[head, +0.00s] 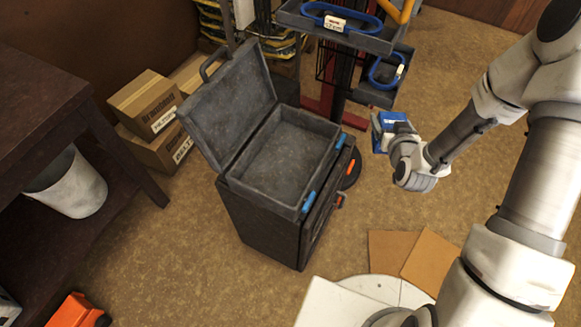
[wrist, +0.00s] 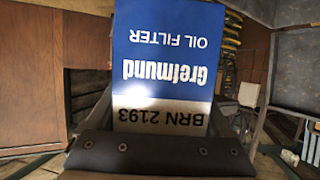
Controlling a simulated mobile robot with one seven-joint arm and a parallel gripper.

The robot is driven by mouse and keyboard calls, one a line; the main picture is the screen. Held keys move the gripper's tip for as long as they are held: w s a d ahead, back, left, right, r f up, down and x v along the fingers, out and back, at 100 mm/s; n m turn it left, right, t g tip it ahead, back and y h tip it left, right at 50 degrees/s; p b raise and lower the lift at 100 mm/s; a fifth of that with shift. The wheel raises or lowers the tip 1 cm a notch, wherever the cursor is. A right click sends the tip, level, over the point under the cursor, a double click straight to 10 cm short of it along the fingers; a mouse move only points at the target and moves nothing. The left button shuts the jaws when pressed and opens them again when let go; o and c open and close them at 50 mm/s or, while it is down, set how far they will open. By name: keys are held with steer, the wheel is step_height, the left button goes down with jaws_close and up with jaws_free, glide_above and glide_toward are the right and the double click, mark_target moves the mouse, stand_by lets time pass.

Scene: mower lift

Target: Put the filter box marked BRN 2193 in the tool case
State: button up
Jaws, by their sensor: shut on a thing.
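My gripper (head: 383,137) is shut on a blue and white filter box (head: 394,123) and holds it in the air to the right of the tool case. In the wrist view the filter box (wrist: 165,65) appears upside down and reads "Grefmund OIL FILTER" and "BRN 2193". The grey tool case (head: 231,182) stands open on top of a dark cabinet, its lid tilted back to the left. The inside of the case looks empty. The fingertips are mostly hidden by the box in the head view.
Cardboard boxes (head: 147,103) are at the back left. A dark table (head: 40,90) and a white bin (head: 68,186) are at the left. Flat cardboard (head: 430,262) lies on the floor.

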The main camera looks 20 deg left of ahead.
steer(key=s+a+f+n+g+y+b, duration=0.1)
steer(key=a+f+n+y+b, duration=0.1)
steer(key=a, duration=0.5)
steer(key=s+a+f+n+g+y+b, duration=0.1)
steer(key=a+f+n+y+b, duration=0.15)
steer(key=a, duration=0.45)
steer(key=n+g+y+b, duration=0.3)
steer(key=n+g+b, duration=0.1)
glide_above(290, 161)
step_height(290, 161, down, 2)
steer(key=shift+s+f+b, duration=0.1)
steer(key=shift+f+b, duration=1.4)
steer(key=shift+f, duration=3.55)
